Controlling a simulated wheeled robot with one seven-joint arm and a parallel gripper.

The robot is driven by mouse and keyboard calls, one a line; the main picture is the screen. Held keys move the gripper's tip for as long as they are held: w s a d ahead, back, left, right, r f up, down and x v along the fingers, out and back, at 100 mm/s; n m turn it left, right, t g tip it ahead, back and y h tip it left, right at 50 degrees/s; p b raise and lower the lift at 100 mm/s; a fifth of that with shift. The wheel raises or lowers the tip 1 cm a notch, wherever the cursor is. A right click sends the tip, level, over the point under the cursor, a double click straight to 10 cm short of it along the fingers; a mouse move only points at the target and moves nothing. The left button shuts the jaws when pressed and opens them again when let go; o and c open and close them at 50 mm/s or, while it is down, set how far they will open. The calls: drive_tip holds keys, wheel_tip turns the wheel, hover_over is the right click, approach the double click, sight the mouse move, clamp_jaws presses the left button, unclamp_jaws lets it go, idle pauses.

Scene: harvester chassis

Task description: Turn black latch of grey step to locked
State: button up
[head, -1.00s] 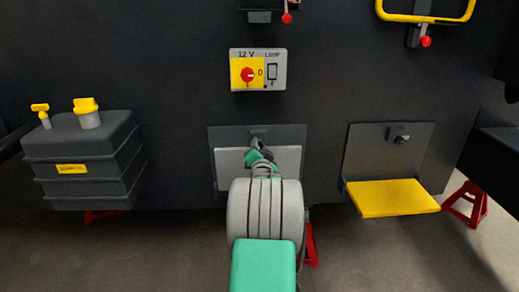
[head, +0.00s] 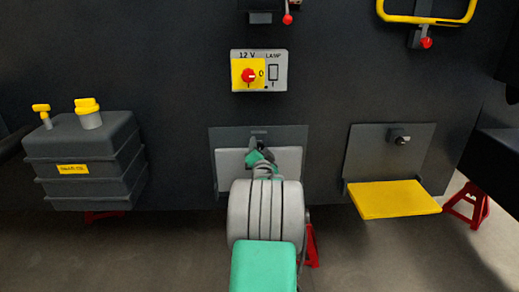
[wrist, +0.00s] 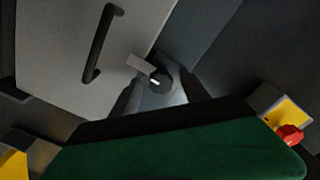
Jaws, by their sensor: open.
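The grey step (head: 288,160) is folded up flat against its dark backplate in the head view. It fills the upper left of the wrist view (wrist: 55,60), with a black bar handle on its face. The black latch (wrist: 160,79) is a round knob with a short white mark, beside the step's edge. A small light grey tab reaches from it over that edge. My gripper (wrist: 158,90) is open, with one dark finger on each side of the latch; I cannot tell if they touch it. In the head view my gripper (head: 259,149) hides the latch.
A yellow step (head: 394,199) is folded down at the right, with its own latch (head: 399,137) above it. A 12 V switch box (head: 259,71) is above the grey step. A dark tank (head: 84,163) with yellow caps stands at the left. Red stands (head: 467,205) are below the chassis.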

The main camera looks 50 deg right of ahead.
drive_tip(key=p+v, duration=0.1)
drive_tip(key=v, duration=0.7)
